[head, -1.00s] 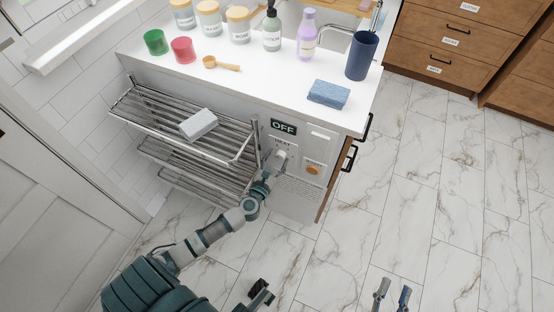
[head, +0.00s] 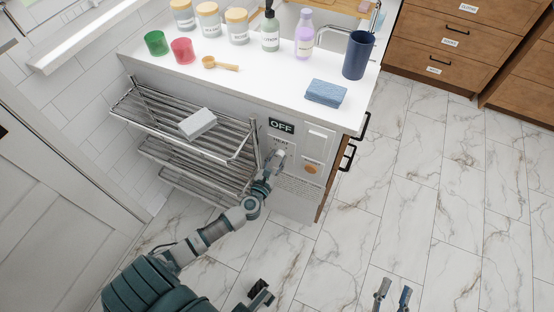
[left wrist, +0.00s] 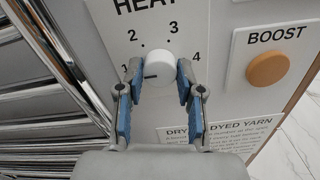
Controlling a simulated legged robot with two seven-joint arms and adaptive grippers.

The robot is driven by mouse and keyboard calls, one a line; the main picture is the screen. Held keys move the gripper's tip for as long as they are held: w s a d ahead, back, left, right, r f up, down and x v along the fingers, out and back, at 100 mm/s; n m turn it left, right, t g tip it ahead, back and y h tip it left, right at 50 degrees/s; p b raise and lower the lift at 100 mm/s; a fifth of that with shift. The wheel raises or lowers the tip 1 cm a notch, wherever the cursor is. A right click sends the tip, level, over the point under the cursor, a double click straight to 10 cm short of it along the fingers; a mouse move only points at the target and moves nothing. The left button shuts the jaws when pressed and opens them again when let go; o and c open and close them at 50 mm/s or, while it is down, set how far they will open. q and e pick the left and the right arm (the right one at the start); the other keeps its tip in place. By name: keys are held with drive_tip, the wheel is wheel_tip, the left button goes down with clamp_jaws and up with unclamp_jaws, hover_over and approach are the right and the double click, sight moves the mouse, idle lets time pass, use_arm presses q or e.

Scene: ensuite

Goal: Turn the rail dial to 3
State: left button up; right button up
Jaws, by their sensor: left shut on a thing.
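The rail dial (left wrist: 160,68) is a white round knob on a white panel under the word HEAT. Its dark mark points left, below the 2. The 2, 3 and 4 show around it; the left finger hides part of the scale's left side. My left gripper (left wrist: 156,82) is shut on the dial, one blue-padded finger on each side. In the head view my left gripper (head: 274,164) covers the dial on the cabinet end. The display (head: 281,126) above reads OFF. My right gripper (head: 393,297) is open and empty over the floor at the bottom.
An orange BOOST button (left wrist: 268,69) sits right of the dial. A metal rack (head: 190,140) holding a white block (head: 197,124) stands close on the left. The white counter (head: 265,85) above carries jars, bottles, cups and a sponge. Marble floor on the right is clear.

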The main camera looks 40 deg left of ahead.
use_arm(q)
drive_tip(key=shift+d+f, duration=0.1)
drive_tip(key=shift+f, duration=0.1)
use_arm(e)
drive_tip(key=shift+w, duration=0.1)
